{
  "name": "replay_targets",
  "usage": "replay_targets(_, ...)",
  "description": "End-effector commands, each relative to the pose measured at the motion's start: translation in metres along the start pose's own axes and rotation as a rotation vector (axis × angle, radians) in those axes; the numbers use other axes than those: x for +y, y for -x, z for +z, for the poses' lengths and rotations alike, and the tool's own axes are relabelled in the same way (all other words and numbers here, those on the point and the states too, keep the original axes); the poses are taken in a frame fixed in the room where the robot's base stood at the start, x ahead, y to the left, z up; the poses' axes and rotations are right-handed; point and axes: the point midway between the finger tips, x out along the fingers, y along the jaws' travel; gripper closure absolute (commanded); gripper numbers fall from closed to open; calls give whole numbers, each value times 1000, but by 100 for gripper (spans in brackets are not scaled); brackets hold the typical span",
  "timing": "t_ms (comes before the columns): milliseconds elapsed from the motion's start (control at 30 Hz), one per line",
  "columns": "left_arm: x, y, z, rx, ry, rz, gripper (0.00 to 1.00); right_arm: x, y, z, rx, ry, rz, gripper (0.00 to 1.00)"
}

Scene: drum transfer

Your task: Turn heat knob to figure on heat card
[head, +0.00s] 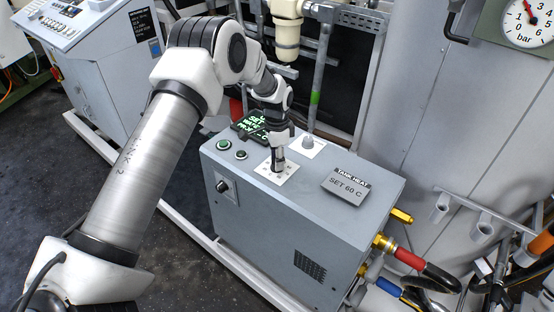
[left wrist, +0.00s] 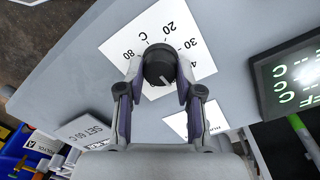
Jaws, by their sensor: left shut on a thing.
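The heat knob (left wrist: 160,66) is dark and round, on a white dial plate (left wrist: 120,50) on top of the grey cabinet. In the left wrist view the figures 20, 30 and 80 show on the plate; others are partly hidden. A short pale mark shows on the knob's lower part; I cannot tell which figure it meets. My left gripper (head: 278,158) points down at this plate (head: 288,175), its fingers shut on the knob's sides. The heat card (head: 345,187) reads "TANK HEAT, SET 60 C" and stands to the right. My right gripper is not in view.
A second grey knob (head: 308,142) on a white plate stands just behind. A dark display (head: 245,124) with green text and two round buttons (head: 223,144) are to the left. A black switch (head: 222,187) is on the cabinet front. Hoses (head: 412,259) come out at right.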

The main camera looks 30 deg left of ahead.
Motion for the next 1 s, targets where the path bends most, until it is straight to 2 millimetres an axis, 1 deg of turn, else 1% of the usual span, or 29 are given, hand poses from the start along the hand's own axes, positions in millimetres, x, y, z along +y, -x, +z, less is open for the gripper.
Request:
replay_targets(33,3,-6,2,-9,-42,10,100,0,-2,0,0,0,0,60)
replay_targets(600,4,-6,2,-27,-569,13,100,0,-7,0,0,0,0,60)
replay_targets(800,5,-5,2,-32,-707,14,100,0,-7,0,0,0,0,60)
replay_targets(1000,5,-5,2,-34,-792,15,100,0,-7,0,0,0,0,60)
